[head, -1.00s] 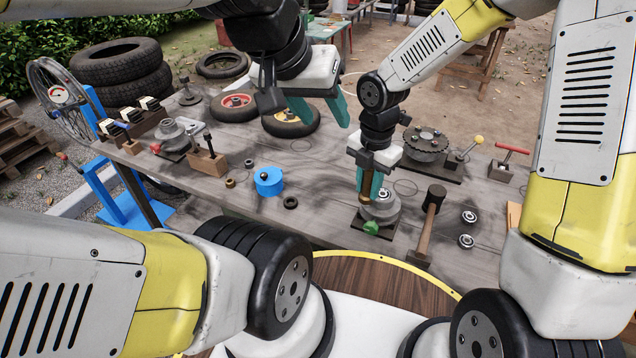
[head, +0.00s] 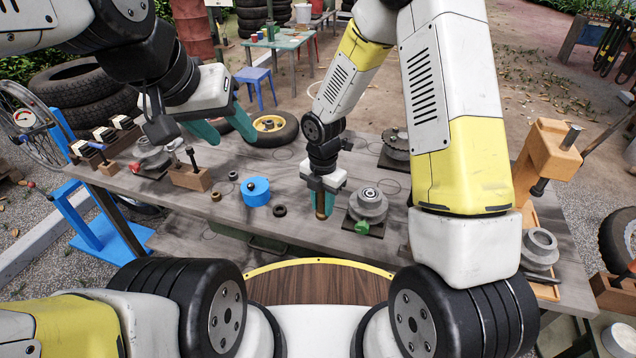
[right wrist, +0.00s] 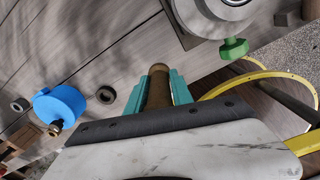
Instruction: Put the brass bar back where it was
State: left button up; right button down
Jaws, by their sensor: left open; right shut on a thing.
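The brass bar (head: 321,209) is held upright in my right gripper (head: 322,203). The gripper is shut on it, and its teal fingers hide part of the bar. The bar is just left of the grey stepped pulley (head: 368,204) with the green knob (head: 362,228). In the right wrist view the bar (right wrist: 158,87) shows between the fingers, apart from the pulley. I cannot tell whether its lower end touches the bench. My left gripper (head: 226,132) is open and empty above the back left of the bench, in front of a small wheel.
The grey bench (head: 300,235) carries a blue cylinder (head: 256,192), a black ring (head: 279,210) and a brass ring (head: 216,197) left of the bar. A wooden block (head: 190,179) stands further left. A wooden stand (head: 545,165) rises at the right. Bare bench lies around the bar.

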aim_at(319, 203)
jog(key=w, duration=0.2)
jog(key=w+a, duration=0.1)
jog(key=shift+w+f, duration=0.25)
jog(key=shift+w, duration=0.15)
jog(key=shift+f, duration=1.65)
jog(key=c, duration=1)
grip_release()
jog(key=shift+r, duration=0.1)
